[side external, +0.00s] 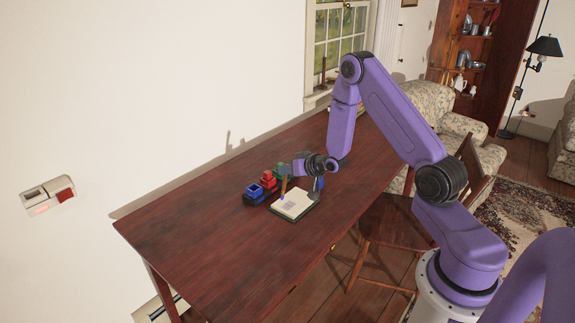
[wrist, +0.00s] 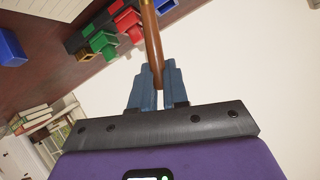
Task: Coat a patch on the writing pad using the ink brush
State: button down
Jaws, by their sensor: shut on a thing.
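The ink brush (side external: 284,184) has an orange-brown handle and stands roughly upright in my gripper (side external: 289,168), at the left edge of the writing pad. In the wrist view my gripper (wrist: 162,95) is shut on the brown handle of the brush (wrist: 152,40). The brush tip is out of the wrist view, and in the side view it is too small to tell whether it touches the pad. The writing pad (side external: 298,202) is an open white sheet with a dark border, lying on the table. A greyish patch shows on its page.
Red, blue and green blocks or pots (side external: 267,179) stand in a dark holder just left of the pad; they also show in the wrist view (wrist: 103,42). A wooden chair (side external: 385,225) stands at the table's right side. The front of the wooden table (side external: 190,235) is clear.

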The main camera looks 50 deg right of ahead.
jog(key=f, duration=0.1)
jog(key=d+f, duration=0.1)
jog(key=f, duration=0.2)
jog(key=shift+d+f, duration=0.3)
jog(key=shift+d, duration=2.55)
jog(key=shift+a, duration=3.35)
jog(key=shift+r, duration=4.05)
